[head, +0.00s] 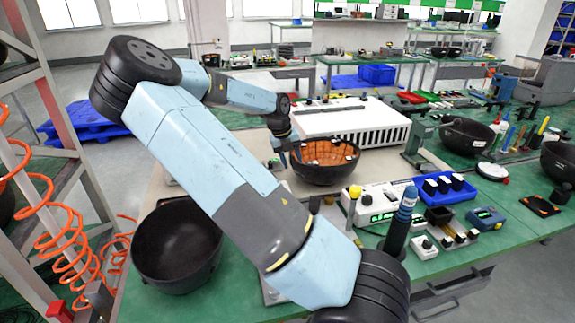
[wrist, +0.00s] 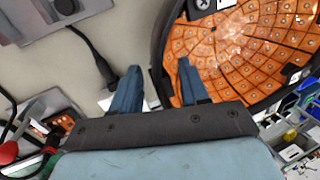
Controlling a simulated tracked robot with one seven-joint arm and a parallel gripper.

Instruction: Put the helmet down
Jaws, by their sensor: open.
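A dark helmet (head: 322,174) with an orange gridded lining sits open side up on the pale bench surface, in front of a white ribbed unit. In the wrist view the helmet (wrist: 250,45) fills the upper right, partly cut off. My gripper (wrist: 158,80) is open, its two blue fingers apart. The helmet's dark rim passes between the fingers in the picture: the right finger is over the orange lining, the left one outside the rim. I cannot tell whether either finger touches it. In the head view my gripper is at the helmet's left rim, partly hidden.
An empty black shell (head: 178,245) lies at the front left of the bench. The white ribbed unit (head: 345,118) stands behind the helmet. A white instrument (head: 378,205), a blue tray (head: 440,190) and a dark upright tool (head: 397,230) are to the right. A black cable (wrist: 95,50) lies near my left finger.

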